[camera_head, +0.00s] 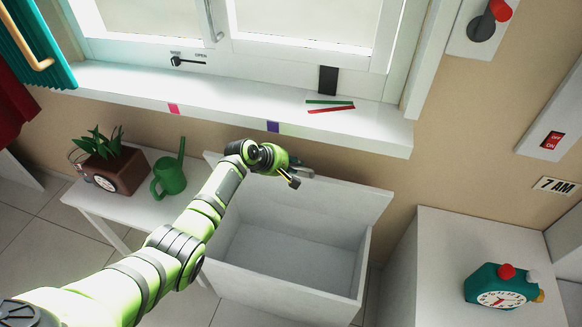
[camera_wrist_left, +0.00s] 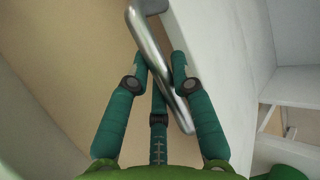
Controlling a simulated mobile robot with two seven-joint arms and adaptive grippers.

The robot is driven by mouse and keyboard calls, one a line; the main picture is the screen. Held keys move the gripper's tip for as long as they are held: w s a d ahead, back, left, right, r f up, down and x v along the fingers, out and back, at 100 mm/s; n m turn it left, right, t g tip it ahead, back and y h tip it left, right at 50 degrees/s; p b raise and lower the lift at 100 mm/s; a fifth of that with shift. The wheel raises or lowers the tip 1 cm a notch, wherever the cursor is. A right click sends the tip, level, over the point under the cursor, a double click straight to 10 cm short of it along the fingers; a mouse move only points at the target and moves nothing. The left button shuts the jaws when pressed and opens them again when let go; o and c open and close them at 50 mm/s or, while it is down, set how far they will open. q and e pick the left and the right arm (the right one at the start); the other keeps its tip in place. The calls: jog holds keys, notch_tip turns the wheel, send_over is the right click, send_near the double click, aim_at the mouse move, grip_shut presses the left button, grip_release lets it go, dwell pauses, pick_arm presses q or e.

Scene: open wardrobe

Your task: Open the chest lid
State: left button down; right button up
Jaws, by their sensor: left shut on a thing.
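The white chest (camera_head: 285,292) stands below the window with its inside showing and empty. Its lid (camera_head: 345,198) is raised and stands up along the back, close to the wall under the sill. My left gripper (camera_head: 292,179) is at the upper part of the lid. In the left wrist view its green fingers (camera_wrist_left: 165,72) are shut on a shiny metal handle (camera_wrist_left: 152,50), which passes between them. The lid's white surface (camera_wrist_left: 215,60) fills the right of that view. My left arm hides the chest's left side in the head view. My right gripper is not in view.
A white bench (camera_head: 125,208) at left holds a potted plant (camera_head: 118,175) and a green watering can (camera_head: 171,179). A white cabinet (camera_head: 440,270) with a teal clock (camera_head: 497,287) stands at right. The windowsill (camera_head: 230,105) juts out above the lid.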

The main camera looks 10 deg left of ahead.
pick_arm(q)
jog(key=shift+w+r, duration=0.2)
jog(key=shift+w, duration=0.05)
jog(key=c, duration=1)
grip_release()
jog(key=shift+c, duration=0.2)
jog(key=shift+f, duration=0.1)
jog(key=v, duration=1.2)
jog(key=shift+s, duration=0.15)
